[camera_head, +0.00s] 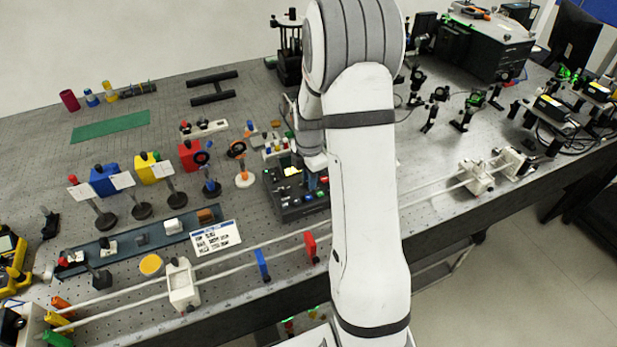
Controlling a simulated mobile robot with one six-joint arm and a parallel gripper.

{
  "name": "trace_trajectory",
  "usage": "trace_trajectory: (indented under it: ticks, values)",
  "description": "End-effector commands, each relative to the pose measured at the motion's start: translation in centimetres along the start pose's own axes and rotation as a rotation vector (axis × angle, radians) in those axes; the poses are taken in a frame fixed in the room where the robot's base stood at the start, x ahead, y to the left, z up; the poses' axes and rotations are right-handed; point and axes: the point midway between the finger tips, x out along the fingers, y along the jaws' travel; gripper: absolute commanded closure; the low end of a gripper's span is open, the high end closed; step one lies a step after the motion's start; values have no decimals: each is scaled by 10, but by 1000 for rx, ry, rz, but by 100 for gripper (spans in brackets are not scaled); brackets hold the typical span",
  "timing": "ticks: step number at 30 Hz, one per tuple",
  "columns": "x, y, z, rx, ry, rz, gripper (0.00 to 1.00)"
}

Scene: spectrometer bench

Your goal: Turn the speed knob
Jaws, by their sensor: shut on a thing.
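A dark control box (288,212) with a small lit display (291,171) and colored buttons stands on the bench left of my forearm. My wrist comes down over the box's right back part. My gripper (311,174) is at the box's panel, small in view and partly covered by my own arm. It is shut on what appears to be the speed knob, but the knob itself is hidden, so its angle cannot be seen.
Mounts with black rings (237,150) stand close behind on the left. Optics crowd the right side.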

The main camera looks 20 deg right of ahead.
Motion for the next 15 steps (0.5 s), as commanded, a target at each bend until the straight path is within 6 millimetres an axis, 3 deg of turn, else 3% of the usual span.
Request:
trace_trajectory:
  ticks: [8, 15]
  values:
    - [0, 0, 7, 47, 0, 4, 100]
    - [2, 0, 9, 195, -1, 5, 100]
